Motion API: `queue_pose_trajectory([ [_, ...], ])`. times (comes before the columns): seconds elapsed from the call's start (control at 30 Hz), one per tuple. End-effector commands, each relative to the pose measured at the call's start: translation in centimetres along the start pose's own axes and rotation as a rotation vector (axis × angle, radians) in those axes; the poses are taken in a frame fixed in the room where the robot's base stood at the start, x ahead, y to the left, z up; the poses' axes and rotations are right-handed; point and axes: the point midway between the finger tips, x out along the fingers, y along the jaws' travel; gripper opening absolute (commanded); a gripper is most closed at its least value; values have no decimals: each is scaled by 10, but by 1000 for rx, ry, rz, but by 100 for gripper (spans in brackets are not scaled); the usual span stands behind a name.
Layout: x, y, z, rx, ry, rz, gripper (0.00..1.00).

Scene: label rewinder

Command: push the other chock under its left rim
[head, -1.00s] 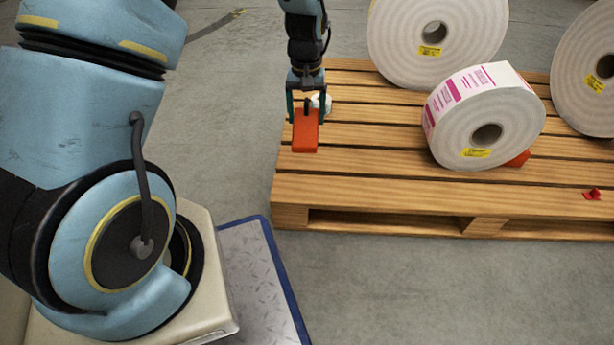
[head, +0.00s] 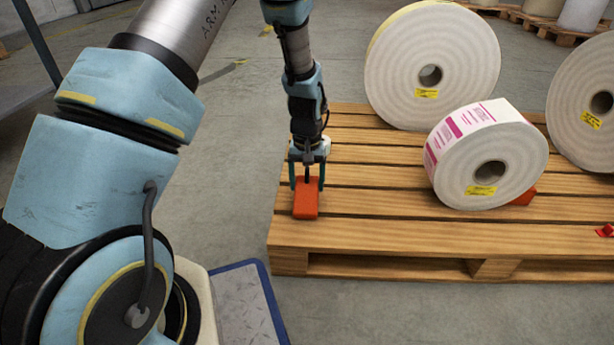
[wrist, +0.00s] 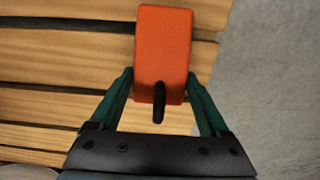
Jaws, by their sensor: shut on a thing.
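An orange chock (head: 306,204) is between the fingers of my gripper (head: 307,182), at the left end of the pallet, low over or on the slats; I cannot tell if it touches. In the wrist view the chock (wrist: 163,50) sits between the two green fingers, its dark handle (wrist: 158,103) towards the palm. My gripper (wrist: 160,92) is shut on it. The label roll (head: 492,165) with pink print stands on the pallet to the right, well apart from my gripper. Another orange chock (head: 524,197) shows under its right rim, partly hidden by the roll.
The wooden pallet (head: 380,235) has bare slats between the held chock and the label roll. Large white rolls (head: 432,60) (head: 582,100) stand behind and right. A small red object (head: 604,230) lies at the right. Concrete floor is left of the pallet.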

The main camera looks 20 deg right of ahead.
Motion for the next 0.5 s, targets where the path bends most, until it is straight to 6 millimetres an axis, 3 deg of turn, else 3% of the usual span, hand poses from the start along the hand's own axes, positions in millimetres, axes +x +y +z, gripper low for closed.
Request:
queue_pose_trajectory([
  [0.5, 9, 0, 0, 0, 1, 0, 0],
])
